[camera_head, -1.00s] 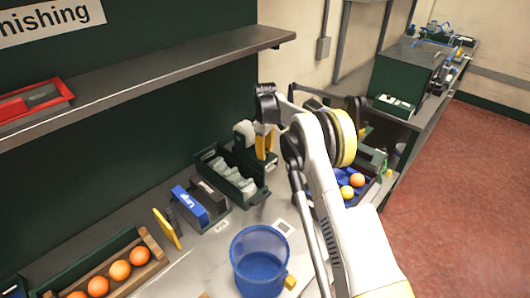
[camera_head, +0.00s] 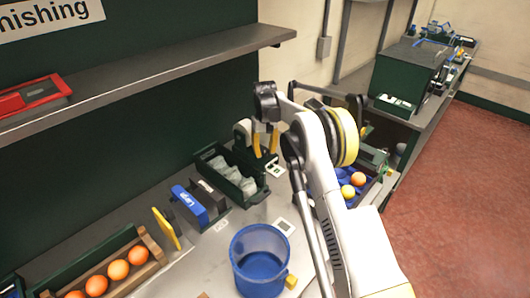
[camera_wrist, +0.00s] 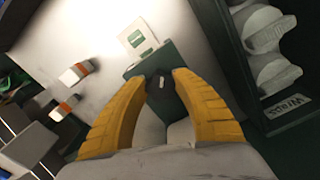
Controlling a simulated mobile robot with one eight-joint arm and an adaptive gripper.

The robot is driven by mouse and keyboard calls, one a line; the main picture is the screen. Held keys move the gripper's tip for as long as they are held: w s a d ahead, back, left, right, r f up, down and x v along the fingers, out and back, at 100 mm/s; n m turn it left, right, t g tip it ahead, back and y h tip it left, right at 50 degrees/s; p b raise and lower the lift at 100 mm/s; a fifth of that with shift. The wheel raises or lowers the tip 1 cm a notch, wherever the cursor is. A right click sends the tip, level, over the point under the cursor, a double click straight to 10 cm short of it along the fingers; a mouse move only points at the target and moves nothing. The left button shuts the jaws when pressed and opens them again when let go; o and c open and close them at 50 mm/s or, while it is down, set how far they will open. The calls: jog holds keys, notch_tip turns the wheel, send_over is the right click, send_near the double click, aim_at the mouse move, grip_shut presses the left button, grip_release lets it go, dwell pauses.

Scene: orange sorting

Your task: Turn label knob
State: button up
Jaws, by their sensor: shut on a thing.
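The label device is a dark green unit with a pale roll (camera_head: 243,131) at the back of the bench, beside the tray of pale rolls. In the wrist view its dark green body (camera_wrist: 147,65) lies beyond my fingertips. A dark knob with a small pale mark (camera_wrist: 162,83) sits between them. My gripper (camera_head: 265,155), with two yellow fingers, points down at the device. In the wrist view my gripper (camera_wrist: 162,76) is shut on the knob, with a fingertip on either side. The knob's lower part is hidden.
A green tray of pale rolls (camera_head: 206,154) stands left of the device. A blue bin (camera_head: 238,258) stands on the bench front. Oranges sit in a wooden rack (camera_head: 151,247) at left and a blue tray (camera_head: 364,191) at right. A shelf (camera_head: 180,68) overhangs the back.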

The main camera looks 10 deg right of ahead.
aim_at(264, 151)
jog(key=m, duration=0.4)
jog(key=shift+a+m, duration=0.1)
jog(key=shift+m, duration=0.2)
jog(key=shift+a+m+b, duration=0.1)
jog(key=shift+m+b, duration=0.2)
jog(key=shift+m, duration=2.3)
jog(key=o, duration=1.2)
jog(key=shift+o, duration=0.2)
notch_tip(264, 151, up, 8)
jog(key=shift+f, duration=0.25)
